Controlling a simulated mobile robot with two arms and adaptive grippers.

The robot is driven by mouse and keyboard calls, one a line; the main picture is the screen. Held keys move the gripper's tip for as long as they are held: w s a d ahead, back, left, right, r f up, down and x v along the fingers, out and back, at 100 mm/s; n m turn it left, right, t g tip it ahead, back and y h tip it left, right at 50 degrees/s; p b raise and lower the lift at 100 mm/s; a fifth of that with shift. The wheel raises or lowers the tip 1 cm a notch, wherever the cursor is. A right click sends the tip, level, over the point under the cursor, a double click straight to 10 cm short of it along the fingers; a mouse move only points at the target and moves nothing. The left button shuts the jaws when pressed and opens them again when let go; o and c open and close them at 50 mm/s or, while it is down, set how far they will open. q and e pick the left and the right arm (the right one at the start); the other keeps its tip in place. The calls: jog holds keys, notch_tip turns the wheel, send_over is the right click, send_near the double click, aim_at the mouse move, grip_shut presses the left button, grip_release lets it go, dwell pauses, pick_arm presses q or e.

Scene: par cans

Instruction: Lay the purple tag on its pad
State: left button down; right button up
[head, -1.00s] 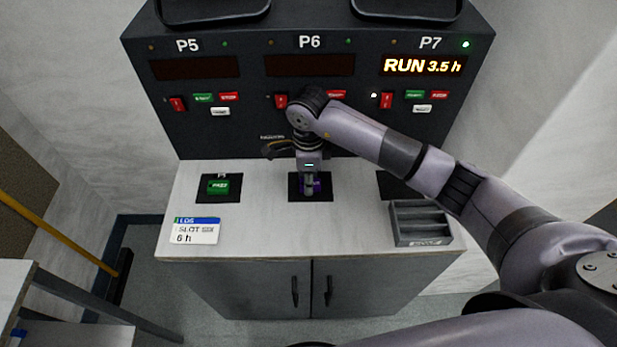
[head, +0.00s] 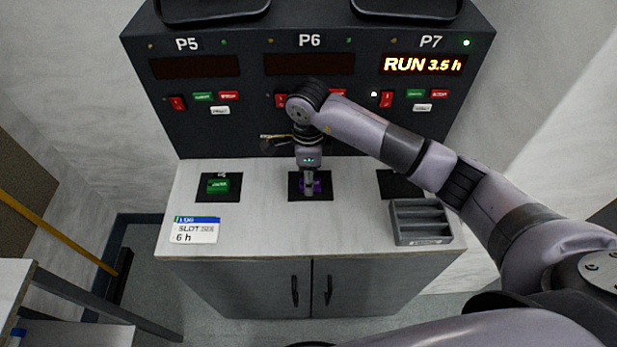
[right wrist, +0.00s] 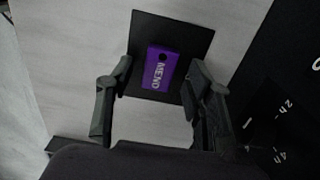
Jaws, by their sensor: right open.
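The purple tag (right wrist: 160,69), with a hole and white lettering that seems to read "MEND", lies flat on a black pad (right wrist: 174,26) in the right wrist view. In the head view the purple tag (head: 318,187) is partly hidden behind my right gripper (head: 309,190), and its pad (head: 296,194) lies below the P6 panel. My right gripper (right wrist: 157,108) is open in the right wrist view, its fingers apart on either side of the pad's near end, with nothing between the tips touching the tag. My left gripper is not in view.
A green tag (head: 218,186) lies on the left pad (head: 233,193). A white card (head: 195,231) reading "6 h" lies in front of it. A grey slotted tray (head: 421,238) stands at the right. The dark panel (head: 260,125) rises behind; P7 shows RUN 3.5 h.

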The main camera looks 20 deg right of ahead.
notch_tip(320, 180, up, 11)
jog(key=b, duration=0.1)
jog(key=shift+b, duration=0.4)
jog(key=shift+s+f, duration=0.1)
jog(key=shift+f, duration=0.05)
